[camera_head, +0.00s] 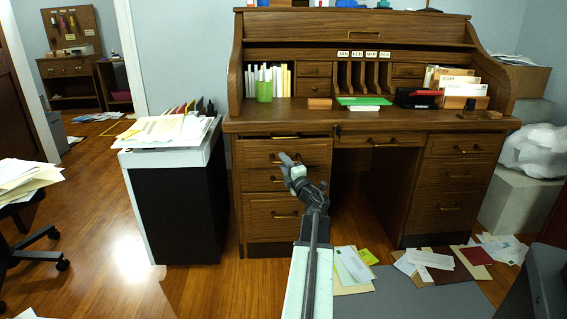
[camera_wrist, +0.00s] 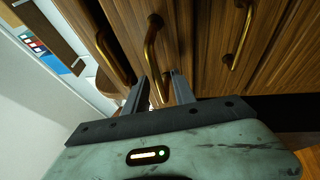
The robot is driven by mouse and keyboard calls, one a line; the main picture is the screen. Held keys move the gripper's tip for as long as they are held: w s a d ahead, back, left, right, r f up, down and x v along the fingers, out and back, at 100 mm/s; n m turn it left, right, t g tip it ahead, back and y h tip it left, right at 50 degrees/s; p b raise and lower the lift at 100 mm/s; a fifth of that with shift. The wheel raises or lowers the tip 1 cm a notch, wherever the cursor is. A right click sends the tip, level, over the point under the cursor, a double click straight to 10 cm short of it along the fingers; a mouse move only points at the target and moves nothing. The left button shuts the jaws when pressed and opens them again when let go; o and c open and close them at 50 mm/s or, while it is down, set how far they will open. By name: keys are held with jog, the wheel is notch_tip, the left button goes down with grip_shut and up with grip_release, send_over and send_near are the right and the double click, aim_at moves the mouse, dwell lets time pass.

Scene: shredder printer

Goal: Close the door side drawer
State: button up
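The wooden roll-top desk (camera_head: 330,122) has a left drawer stack on the side towards the doorway. The upper drawer front (camera_head: 312,152) there appears to stand out, with a dark gap above it. Two more drawer fronts sit below it, the lowest (camera_head: 270,215) looking flush. My gripper (camera_head: 288,163) is in front of the upper drawers and partly hides their handles. In the wrist view, my gripper's two fingers (camera_wrist: 158,88) are apart with nothing clearly held. They point at the wooden fronts near a brass handle (camera_wrist: 150,45); contact cannot be told.
A black-and-white cabinet (camera_head: 170,200) topped with papers stands close to the desk's left side. Papers and folders (camera_head: 352,268) lie on the floor in front of the knee space. An office chair (camera_head: 30,235) is at far left. The wooden floor before the cabinet is clear.

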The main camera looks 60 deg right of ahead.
grip_shut()
dwell(1.4)
